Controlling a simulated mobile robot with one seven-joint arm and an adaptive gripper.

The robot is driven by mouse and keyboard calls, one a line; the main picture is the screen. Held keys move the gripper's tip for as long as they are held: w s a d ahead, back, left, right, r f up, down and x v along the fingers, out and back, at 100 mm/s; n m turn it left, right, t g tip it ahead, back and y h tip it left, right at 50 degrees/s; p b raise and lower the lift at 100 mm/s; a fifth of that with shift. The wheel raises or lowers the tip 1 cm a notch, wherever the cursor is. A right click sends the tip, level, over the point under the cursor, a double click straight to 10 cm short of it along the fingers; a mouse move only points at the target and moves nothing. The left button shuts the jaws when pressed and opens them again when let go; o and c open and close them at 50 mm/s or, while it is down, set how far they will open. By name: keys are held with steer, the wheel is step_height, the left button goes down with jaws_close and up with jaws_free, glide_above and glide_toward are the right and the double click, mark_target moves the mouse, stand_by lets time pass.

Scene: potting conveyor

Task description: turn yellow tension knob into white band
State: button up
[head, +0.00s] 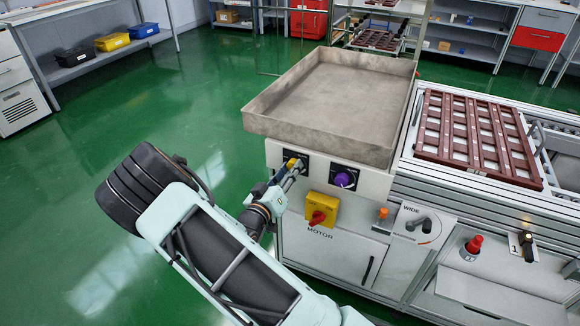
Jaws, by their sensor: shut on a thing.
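The yellow tension knob (292,163) is on the white front panel (385,176), at its left end, on a dark plate. My gripper (295,168) is at the knob, with its fingers shut on it. The fingers cover much of the knob, and the white band and the knob's pointer cannot be made out. A purple knob (344,179) is just to the right on the same panel, apart from my gripper.
A yellow switch box with a red MOTOR knob (317,217) is close below my gripper. A grey metal tray (345,90) overhangs the panel. A WIDE lever (418,224) and a brown slatted rack (480,135) are to the right. Green floor (180,110) is clear at left.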

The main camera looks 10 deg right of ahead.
steer(key=n+p, duration=0.1)
steer(key=n, duration=0.5)
steer(key=shift+f+p, duration=0.1)
steer(key=shift+p, duration=0.25)
steer(key=shift+n, duration=0.3)
steer(key=o, duration=1.1)
steer(key=shift+o, duration=0.2)
steer(key=shift+a, duration=0.1)
steer(key=v, duration=1.2)
